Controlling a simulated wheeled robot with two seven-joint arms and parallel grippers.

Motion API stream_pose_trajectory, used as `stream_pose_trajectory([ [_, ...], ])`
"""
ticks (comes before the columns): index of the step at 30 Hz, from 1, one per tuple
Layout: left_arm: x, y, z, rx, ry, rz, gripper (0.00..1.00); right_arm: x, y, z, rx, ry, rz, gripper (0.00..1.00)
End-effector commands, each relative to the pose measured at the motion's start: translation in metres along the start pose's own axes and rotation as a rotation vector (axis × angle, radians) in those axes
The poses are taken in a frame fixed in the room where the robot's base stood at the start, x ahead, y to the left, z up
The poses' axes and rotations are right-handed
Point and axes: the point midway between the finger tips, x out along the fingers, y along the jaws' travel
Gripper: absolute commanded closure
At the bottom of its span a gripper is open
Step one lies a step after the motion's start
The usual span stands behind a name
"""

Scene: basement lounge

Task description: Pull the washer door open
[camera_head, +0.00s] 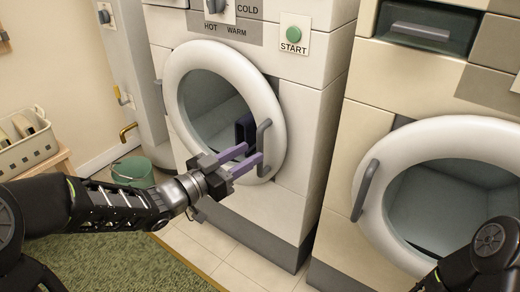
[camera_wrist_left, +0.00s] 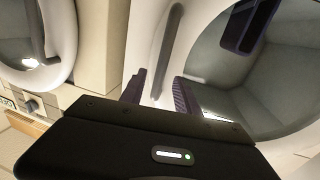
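The washer (camera_head: 262,205) has a control panel with HOT, WARM and COLD labels. Its round white door (camera_head: 184,62) appears closed, with a grey bar handle (camera_head: 264,134) on its right side. My left gripper (camera_head: 255,150) is open, its two purple fingers pointing at the handle's lower part. In the left wrist view the handle (camera_wrist_left: 170,45) runs down between the spread fingers (camera_wrist_left: 160,88); I cannot tell whether they touch it. Part of my right arm shows at the bottom right of the head view; its gripper is out of view.
A second machine (camera_head: 337,150) stands close on the right, its round door (camera_head: 364,215) having a handle on its left. A green bucket (camera_head: 133,173) stands on the floor at left. A basket (camera_head: 28,150) sits further left. Tiled floor (camera_head: 235,262) and a green rug (camera_head: 120,262) lie in front.

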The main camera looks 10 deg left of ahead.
Motion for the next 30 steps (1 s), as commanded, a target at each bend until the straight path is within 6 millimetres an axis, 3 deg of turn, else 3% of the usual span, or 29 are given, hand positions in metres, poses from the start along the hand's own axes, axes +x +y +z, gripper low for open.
stream_pose_trajectory([
  [9,0.043,0.000,0.002,0.001,0.000,0.000,0.62,0.015,0.005,-0.002,0.001,0.006,-0.001,1.00],
  [19,0.048,-0.001,0.000,-0.001,0.000,-0.002,0.62,0.014,0.005,-0.002,0.001,0.005,-0.001,1.00],
  [30,0.048,-0.001,0.000,0.000,0.000,-0.002,0.92,0.014,0.005,-0.002,0.001,0.005,-0.001,1.00],
])
